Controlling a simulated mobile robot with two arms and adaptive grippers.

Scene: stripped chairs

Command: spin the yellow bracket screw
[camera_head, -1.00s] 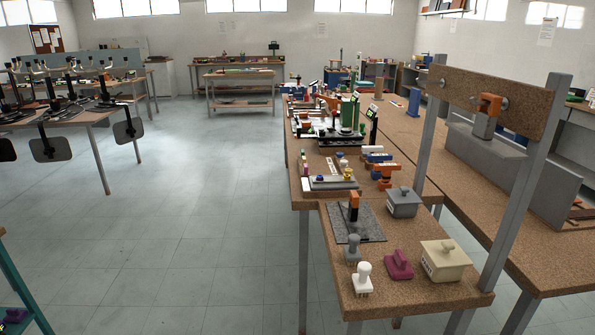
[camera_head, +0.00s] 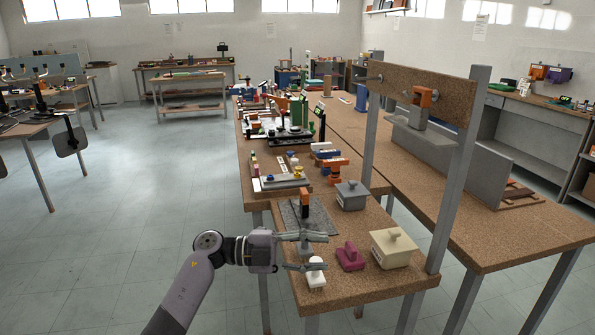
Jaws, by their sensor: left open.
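A small yellow piece (camera_head: 298,172), which looks like the yellow bracket screw, stands on a grey plate (camera_head: 278,183) on the long brown bench. It is too small to show detail. My left gripper (camera_head: 322,252) is open, its two fingers pointing right over the near end of the bench. It is well in front of the yellow piece and apart from it. A grey stamp (camera_head: 305,245) is partly hidden behind its fingers. My right gripper is not in view.
Near my left gripper stand a white stamp (camera_head: 316,273), a magenta block (camera_head: 350,257), a cream box (camera_head: 393,248) and a grey lidded box (camera_head: 351,195). A black-and-orange tool (camera_head: 304,201) stands upright on a dark mat. A post frame (camera_head: 458,170) rises at right.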

